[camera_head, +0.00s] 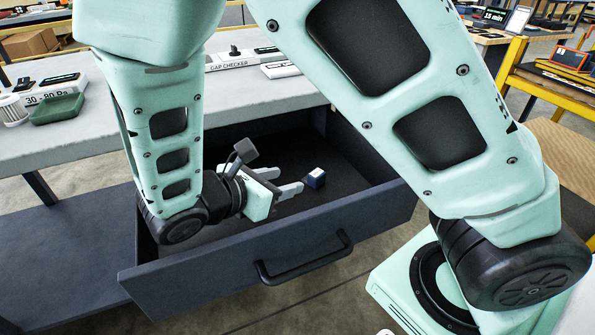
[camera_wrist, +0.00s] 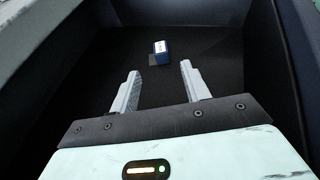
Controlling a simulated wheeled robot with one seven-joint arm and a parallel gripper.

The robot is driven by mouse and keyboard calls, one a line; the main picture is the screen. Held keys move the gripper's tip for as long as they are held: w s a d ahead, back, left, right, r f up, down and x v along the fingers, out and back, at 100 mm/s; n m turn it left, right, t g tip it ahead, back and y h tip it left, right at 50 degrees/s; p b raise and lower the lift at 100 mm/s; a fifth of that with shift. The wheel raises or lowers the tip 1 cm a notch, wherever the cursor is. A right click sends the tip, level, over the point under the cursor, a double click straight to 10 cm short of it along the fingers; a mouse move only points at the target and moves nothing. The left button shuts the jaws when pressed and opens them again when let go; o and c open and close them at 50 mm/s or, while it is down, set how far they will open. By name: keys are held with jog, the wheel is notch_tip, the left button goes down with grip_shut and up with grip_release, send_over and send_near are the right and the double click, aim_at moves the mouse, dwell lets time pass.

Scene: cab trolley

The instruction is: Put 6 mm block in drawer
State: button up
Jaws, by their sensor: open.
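The block (camera_head: 315,178) is small and dark blue with a white marking on top. It lies inside the open drawer (camera_head: 330,222), and any size label on it is too small to read. In the wrist view the block (camera_wrist: 161,51) lies on the dark drawer floor, beyond the fingertips and apart from them. My gripper (camera_head: 294,181) is low inside the drawer, with its fingers pointing toward the block. In the wrist view my gripper (camera_wrist: 160,72) is open, with nothing between its two fingers.
The drawer's front panel and black handle (camera_head: 305,262) stand out from the grey bench (camera_head: 70,148). A green tray (camera_head: 58,108) and a gap checker sign (camera_head: 230,64) are on the bench. A yellow-framed trolley (camera_head: 545,85) stands at the right.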

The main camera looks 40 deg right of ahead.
jog(key=shift+v, duration=1.4)
